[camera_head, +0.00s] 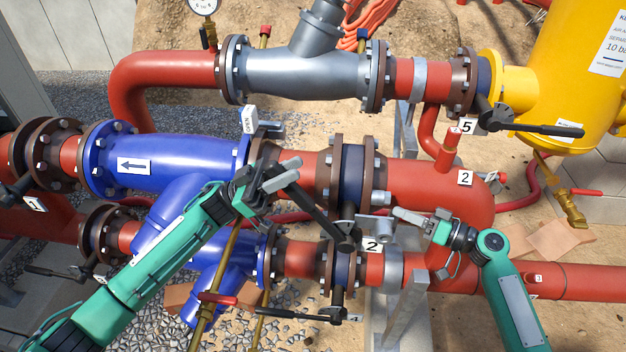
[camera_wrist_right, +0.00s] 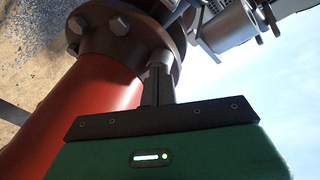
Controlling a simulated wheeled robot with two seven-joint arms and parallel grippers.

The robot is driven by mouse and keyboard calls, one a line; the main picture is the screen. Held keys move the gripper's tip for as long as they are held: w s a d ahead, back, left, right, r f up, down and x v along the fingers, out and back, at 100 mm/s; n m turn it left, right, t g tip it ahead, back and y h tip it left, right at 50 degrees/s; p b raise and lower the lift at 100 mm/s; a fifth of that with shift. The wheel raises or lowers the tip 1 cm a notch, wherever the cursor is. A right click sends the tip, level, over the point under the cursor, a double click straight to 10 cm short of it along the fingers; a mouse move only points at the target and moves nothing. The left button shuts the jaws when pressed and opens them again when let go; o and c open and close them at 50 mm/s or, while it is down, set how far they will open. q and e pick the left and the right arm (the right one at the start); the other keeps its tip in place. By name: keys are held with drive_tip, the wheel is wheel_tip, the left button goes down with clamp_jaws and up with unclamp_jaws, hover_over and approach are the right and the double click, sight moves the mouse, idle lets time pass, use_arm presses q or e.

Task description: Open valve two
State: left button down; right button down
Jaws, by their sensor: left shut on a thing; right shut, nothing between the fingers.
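Valve two has a dark blue body (camera_head: 352,178) between brown flanges on the large red pipe. Its black lever (camera_head: 318,217) runs from a hub beside the white "2" tag (camera_head: 372,245) up and left toward my left gripper (camera_head: 284,174). My right gripper (camera_head: 400,214) is shut and empty, right of the valve and just above the tag, in front of the red pipe. In the right wrist view, its dark fingers (camera_wrist_right: 157,85) point toward a brown flange (camera_wrist_right: 125,40); contact cannot be told.
Another "2" tag (camera_head: 465,178) sits by a small red fitting. The valve 5 lever (camera_head: 535,129) sticks out at upper right.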

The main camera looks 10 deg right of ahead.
wheel_tip(320, 180, up, 8)
drive_tip(key=a+n+y, duration=0.2)
drive_tip(key=n, duration=0.2)
wheel_tip(320, 180, up, 8)
drive_tip(key=n+g+y, duration=0.4)
drive_tip(key=n+g, duration=0.2)
drive_tip(key=n, duration=0.3)
hover_over(313, 201)
drive_tip(key=shift+s+d+f, duration=0.15)
drive_tip(key=shift+d, duration=0.25)
drive_tip(key=shift+a+f, duration=0.35)
drive_tip(key=shift+a, duration=0.05)
